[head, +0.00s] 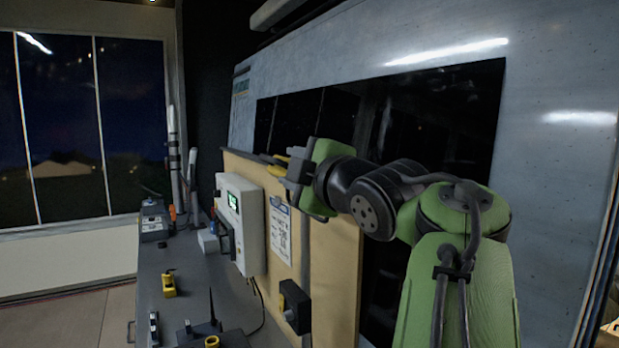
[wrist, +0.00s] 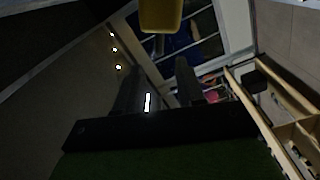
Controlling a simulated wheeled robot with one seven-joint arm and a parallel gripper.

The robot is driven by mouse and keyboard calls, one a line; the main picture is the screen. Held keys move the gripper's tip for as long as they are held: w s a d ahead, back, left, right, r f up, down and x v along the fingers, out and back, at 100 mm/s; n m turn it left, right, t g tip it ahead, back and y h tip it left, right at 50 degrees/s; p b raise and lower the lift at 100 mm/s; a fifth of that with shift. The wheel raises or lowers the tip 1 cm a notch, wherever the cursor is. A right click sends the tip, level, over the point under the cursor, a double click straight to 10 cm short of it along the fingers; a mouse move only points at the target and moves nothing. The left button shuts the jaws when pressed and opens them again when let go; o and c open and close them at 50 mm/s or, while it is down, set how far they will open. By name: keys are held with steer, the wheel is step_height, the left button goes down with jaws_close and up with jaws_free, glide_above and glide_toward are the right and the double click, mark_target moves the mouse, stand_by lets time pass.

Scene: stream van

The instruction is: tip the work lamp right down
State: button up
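A yellow piece, seemingly the work lamp's head (head: 279,163), shows beside my fingers at the top edge of the wooden panel in the head view. A yellow block, seemingly the same piece, is cut off by the top edge of the wrist view (wrist: 160,14), just beyond my fingertips. My gripper (head: 270,161) is level with it. In the wrist view its two dark fingers (wrist: 158,82) stand apart with nothing seen between them. My gripper hides part of the lamp, so its tilt and any contact cannot be told.
The wooden panel (head: 335,255) carries a white box (head: 242,222) with a green display and a black box (head: 294,304). A dark bench (head: 185,290) holds a small yellow item (head: 169,284) and several devices. A large window (head: 65,130) is at left.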

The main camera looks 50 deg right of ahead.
steer(key=v, duration=0.5)
stand_by(0.3)
steer(key=w+a+f+m+g+y+p, duration=0.1)
steer(key=a+f+m+g+y, duration=0.25)
steer(key=a+f, duration=0.45)
steer(key=w+a+f+m+g+y, duration=0.2)
steer(key=a+f+m, duration=0.2)
steer(key=a+f, duration=0.4)
steer(key=s+a+f+m+g, duration=0.1)
steer(key=s+a+f+g, duration=0.1)
steer(key=s+f, duration=0.4)
steer(key=s+a+f+m+g+p, duration=0.1)
steer(key=s+f, duration=0.5)
steer(key=f, duration=0.7)
steer(key=a+m+g, duration=0.1)
steer(key=a+g, duration=0.1)
steer(key=g, duration=0.1)
steer(key=shift+s+a, duration=0.3)
steer(key=shift+a, duration=0.05)
